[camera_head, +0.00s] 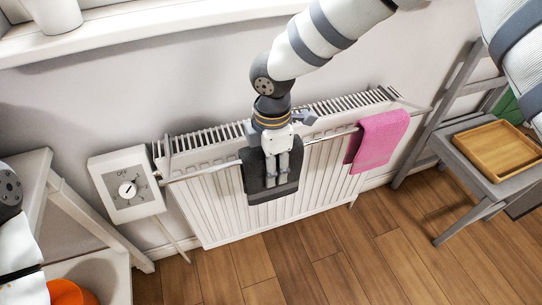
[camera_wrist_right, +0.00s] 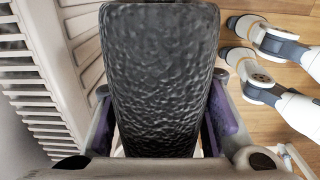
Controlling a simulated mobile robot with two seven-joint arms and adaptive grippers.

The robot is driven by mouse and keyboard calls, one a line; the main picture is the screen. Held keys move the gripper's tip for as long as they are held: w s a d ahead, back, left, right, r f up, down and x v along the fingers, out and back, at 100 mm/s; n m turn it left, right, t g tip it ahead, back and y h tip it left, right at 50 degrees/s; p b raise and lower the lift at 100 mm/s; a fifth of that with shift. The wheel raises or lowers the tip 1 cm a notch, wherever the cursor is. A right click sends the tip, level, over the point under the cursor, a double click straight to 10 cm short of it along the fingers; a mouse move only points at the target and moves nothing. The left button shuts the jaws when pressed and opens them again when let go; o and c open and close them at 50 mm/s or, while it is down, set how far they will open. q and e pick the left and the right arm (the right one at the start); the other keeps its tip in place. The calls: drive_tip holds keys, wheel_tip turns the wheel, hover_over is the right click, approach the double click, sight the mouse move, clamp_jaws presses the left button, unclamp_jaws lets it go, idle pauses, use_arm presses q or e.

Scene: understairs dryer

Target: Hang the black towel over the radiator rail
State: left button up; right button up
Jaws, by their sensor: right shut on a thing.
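The black towel (camera_head: 287,190) is at the front of the white radiator and covers a stretch of the radiator rail (camera_head: 207,171). Part of it hangs below the rail line; I cannot tell whether it passes over the rail or lies in front. My right gripper (camera_head: 277,178) points down in front of the towel and is shut on it. In the right wrist view the textured black towel (camera_wrist_right: 160,75) fills the middle, between the purple-sided fingers (camera_wrist_right: 160,135). My left gripper is not in view.
A pink towel (camera_head: 379,139) hangs on the rail to the right. A dial box marked OFF (camera_head: 127,184) stands left of the radiator (camera_head: 225,222). A grey chair with a wooden tray (camera_head: 497,153) is at right. An orange object (camera_head: 70,292) sits at lower left.

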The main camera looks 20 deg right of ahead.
drive_tip(key=o, duration=1.2)
drive_tip(key=shift+o, duration=0.2)
wheel_tip(320, 180, up, 12)
drive_tip(key=shift+s, duration=0.1)
